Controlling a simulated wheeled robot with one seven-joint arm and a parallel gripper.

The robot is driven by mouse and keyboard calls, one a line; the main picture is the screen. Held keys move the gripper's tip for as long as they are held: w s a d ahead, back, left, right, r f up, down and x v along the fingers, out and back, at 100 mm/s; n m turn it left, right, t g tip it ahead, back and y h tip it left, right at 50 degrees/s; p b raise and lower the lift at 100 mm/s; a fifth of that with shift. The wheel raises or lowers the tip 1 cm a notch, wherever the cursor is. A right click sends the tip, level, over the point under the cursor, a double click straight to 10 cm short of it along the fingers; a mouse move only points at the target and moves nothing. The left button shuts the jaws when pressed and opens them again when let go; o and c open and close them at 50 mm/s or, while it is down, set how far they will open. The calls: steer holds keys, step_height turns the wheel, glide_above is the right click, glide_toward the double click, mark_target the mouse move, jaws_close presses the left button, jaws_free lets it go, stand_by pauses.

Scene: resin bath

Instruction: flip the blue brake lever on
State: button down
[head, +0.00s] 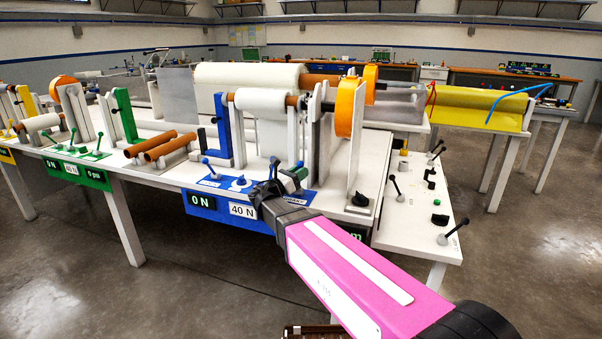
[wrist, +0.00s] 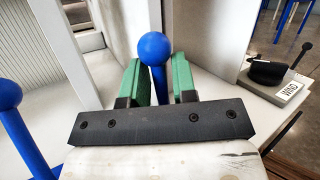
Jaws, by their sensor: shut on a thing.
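The blue brake lever, with a round ball top, stands between the green fingers of my gripper (wrist: 154,82) in the wrist view; its ball (wrist: 154,47) rises above the fingertips. In the head view this lever (head: 274,162) is at the right part of the blue control panel (head: 200,201), with my gripper (head: 290,176) over its lower part. My gripper is shut on the lever. The lever's base is hidden behind my gripper's black bar. A second blue lever (wrist: 10,105) stands apart at the left of the wrist view and also shows in the head view (head: 206,163).
A white upright plate (head: 357,150) and an orange wheel (head: 349,106) stand close to the right of my gripper. A white roll (head: 262,101) is behind it. A black knob (wrist: 267,71) marked WIND is at the right in the wrist view. Open floor lies in front.

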steer(key=shift+s+a+r+m+h, duration=0.15)
steer(key=shift+s+m+h, duration=0.25)
steer(key=shift+h, duration=0.2)
steer(key=shift+s+a+f+m+h, duration=0.15)
steer(key=shift+s+m+h, duration=0.15)
steer(key=shift+m+h, duration=0.25)
steer(key=shift+r, duration=0.1)
steer(key=c, duration=1.2)
jaws_free()
steer(key=shift+o, duration=0.2)
steer(key=shift+s+a, duration=0.15)
steer(key=s+a, duration=0.7)
steer(key=a, duration=0.3)
steer(key=shift+s+a+f, duration=0.15)
steer(key=shift+s+f, duration=0.1)
